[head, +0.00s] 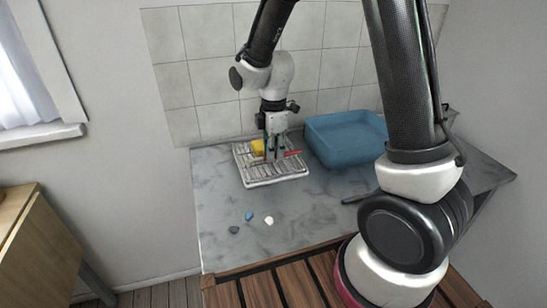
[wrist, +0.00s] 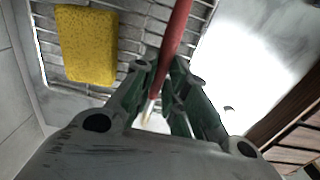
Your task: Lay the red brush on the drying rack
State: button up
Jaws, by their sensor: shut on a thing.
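The red brush (wrist: 177,35) is between the fingers of my gripper (wrist: 168,75) in the wrist view, its red handle running up and its pale tip showing below the fingers. In the head view my gripper (head: 276,156) is low over the drying rack, and the red brush handle (head: 293,153) sticks out to its right. The drying rack (head: 268,181) is a pale wire rack on the grey counter; its bars also show in the wrist view (wrist: 135,42). I cannot tell whether the brush touches the bars.
A yellow sponge (wrist: 88,45) lies on the rack, beside my gripper; it shows in the head view (head: 257,146). A blue basin (head: 345,137) stands right of the rack. Several small pebble-like pieces (head: 249,216) lie on the front counter. A dark-handled object (head: 354,199) lies at right.

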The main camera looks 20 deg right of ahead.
jog(key=shift+f, duration=1.25)
jog(key=shift+f, duration=0.1)
jog(key=o, duration=0.8)
jog(key=shift+c, duration=0.2)
notch_tip(320, 180, up, 12)
jog(key=s+d+r+m+t, duration=0.2)
jog(key=s+d+r+m, duration=0.6)
jog(key=r, duration=0.1)
jog(key=s+d+r+m+t, duration=0.2)
jog(key=s+d+r+m, duration=0.1)
jog(key=s+d+m, duration=0.4)
jog(key=s+m, duration=0.3)
jog(key=s, duration=0.3)
